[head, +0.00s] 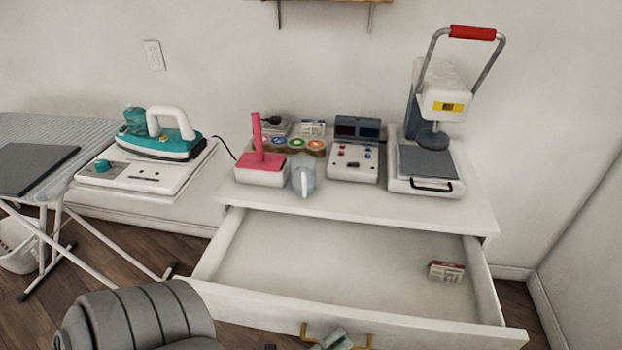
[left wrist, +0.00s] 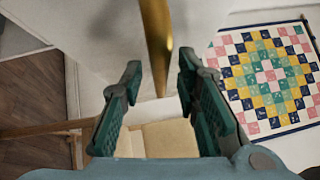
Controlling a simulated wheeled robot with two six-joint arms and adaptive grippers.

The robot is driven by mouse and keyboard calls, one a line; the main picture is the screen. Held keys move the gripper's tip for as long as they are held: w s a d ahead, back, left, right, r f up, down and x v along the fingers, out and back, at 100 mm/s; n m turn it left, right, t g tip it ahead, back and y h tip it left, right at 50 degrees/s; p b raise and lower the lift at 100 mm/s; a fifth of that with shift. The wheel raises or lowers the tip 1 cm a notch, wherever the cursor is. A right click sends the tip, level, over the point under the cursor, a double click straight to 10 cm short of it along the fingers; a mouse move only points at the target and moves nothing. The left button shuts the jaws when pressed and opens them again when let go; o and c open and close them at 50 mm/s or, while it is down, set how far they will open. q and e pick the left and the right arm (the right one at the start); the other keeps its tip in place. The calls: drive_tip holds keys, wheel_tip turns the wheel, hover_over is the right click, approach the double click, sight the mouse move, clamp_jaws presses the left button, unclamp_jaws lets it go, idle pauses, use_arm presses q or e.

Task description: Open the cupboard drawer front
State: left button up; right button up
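The white drawer (head: 320,315) of the cabinet (head: 350,205) stands pulled well out, its inside showing. A brass handle (head: 305,330) is on its front, at the bottom edge of the head view. My left gripper (head: 334,340) is at this handle, partly cut off by the frame. In the left wrist view, the brass bar of the handle (left wrist: 155,40) runs between the two green fingers of my left gripper (left wrist: 160,72). Gaps show on both sides of the bar, so the fingers are open around it. My right gripper is in neither view.
A small box (head: 446,271) lies in the drawer's right side. A heat press (head: 428,165), a jug (head: 303,177) and several other items stand on the cabinet top. An iron (head: 160,140) and an ironing board (head: 60,130) are at left. A patchwork quilt (left wrist: 265,75) shows in the left wrist view.

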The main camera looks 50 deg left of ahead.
use_arm(q)
drive_tip(key=s+a+f, duration=0.1)
drive_tip(key=s, duration=1)
drive_tip(key=shift+s+a+f, duration=0.3)
drive_tip(key=shift+s+a, duration=0.05)
drive_tip(key=shift+a, duration=0.05)
